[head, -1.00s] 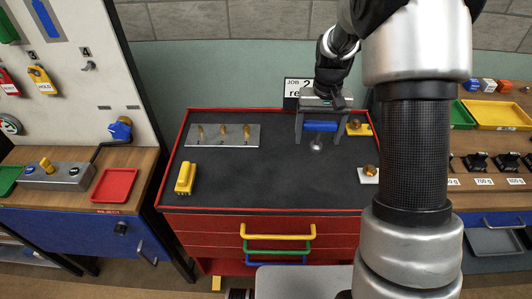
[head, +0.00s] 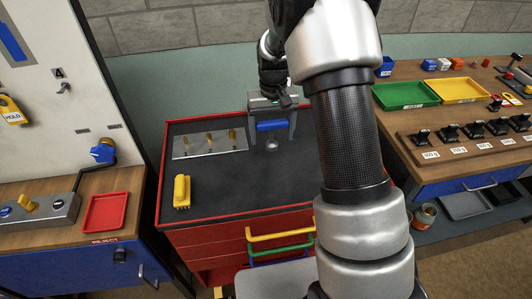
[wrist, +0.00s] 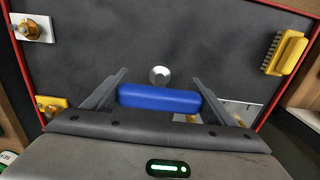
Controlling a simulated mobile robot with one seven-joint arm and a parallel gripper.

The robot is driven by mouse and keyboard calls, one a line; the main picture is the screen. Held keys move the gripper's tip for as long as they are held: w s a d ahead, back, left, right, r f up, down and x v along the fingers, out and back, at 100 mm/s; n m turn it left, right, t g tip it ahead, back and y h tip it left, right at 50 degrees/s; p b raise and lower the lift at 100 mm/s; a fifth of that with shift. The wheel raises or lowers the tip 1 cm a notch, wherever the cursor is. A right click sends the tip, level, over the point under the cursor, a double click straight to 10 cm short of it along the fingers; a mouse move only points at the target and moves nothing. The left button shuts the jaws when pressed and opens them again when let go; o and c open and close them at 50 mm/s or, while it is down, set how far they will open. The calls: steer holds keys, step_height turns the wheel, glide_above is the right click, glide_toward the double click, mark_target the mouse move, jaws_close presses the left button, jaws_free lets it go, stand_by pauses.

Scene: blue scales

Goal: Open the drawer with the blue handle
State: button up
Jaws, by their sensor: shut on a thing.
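My gripper (head: 271,122) is above the far part of the red bench's dark top, well away from the drawers. The red bench's front has drawers with a yellow handle (head: 280,235) and a green handle (head: 280,249).
A round silver knob (wrist: 159,74) is on the bench top near the held block. A yellow brush (head: 182,191) and a metal plate with hooks (head: 210,143) lie left. A blue-fronted bench with a red tray (head: 105,212) stands left. Another bench with trays (head: 405,96) stands right.

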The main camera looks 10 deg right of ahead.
step_height(320, 180, down, 8)
steer(key=shift+f, duration=0.15)
stand_by(0.3)
steer(key=shift+f, duration=0.1)
steer(key=o, duration=0.8)
steer(key=shift+f, duration=0.15)
steer(key=o, duration=0.5)
